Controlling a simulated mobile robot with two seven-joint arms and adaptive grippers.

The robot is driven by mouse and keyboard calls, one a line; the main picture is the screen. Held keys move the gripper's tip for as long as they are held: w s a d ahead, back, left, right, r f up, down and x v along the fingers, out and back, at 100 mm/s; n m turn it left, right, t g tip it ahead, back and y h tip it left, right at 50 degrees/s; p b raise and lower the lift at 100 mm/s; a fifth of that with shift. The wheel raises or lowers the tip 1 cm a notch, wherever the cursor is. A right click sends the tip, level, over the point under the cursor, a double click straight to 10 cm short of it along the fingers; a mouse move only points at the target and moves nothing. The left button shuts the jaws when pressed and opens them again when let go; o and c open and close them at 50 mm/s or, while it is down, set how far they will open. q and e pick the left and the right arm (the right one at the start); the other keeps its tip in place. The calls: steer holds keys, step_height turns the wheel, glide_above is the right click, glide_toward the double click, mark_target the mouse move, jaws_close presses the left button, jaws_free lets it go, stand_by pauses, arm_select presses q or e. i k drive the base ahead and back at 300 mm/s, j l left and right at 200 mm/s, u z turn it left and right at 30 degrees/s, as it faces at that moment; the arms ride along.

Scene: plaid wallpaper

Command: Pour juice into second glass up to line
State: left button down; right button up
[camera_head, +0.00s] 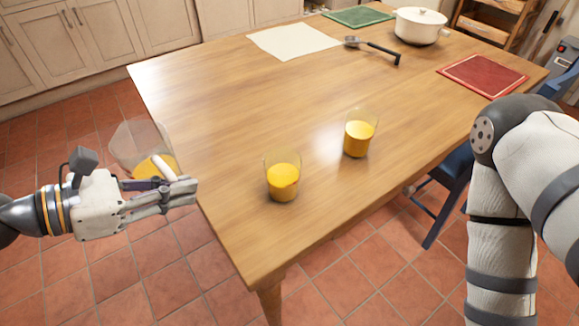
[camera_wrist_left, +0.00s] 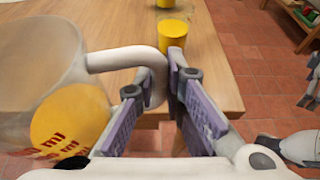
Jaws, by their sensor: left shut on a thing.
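My left gripper (camera_head: 180,192) is shut on the handle of a clear jug (camera_head: 133,140) with orange juice in its lower part. The jug is off the table's left edge, in the air. In the left wrist view the gripper (camera_wrist_left: 155,95) grips the jug's handle (camera_wrist_left: 122,58), and red markings show on the jug (camera_wrist_left: 40,70). Two glasses stand upright on the table, both with orange juice: a nearer glass (camera_head: 283,178) and a farther glass (camera_head: 359,133). I cannot make out a line on either glass. My right arm shows at right, but its gripper is out of view.
The wooden table (camera_head: 230,95) has clear room around the glasses. Toward its far side are a pale mat (camera_head: 293,40), a ladle (camera_head: 375,47), a white pot (camera_head: 419,25), a green board (camera_head: 358,17) and a red board (camera_head: 482,76). A blue chair (camera_head: 455,165) stands at right.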

mark_target(282, 165)
steer(key=k+l, duration=0.75)
steer(key=k, duration=0.2)
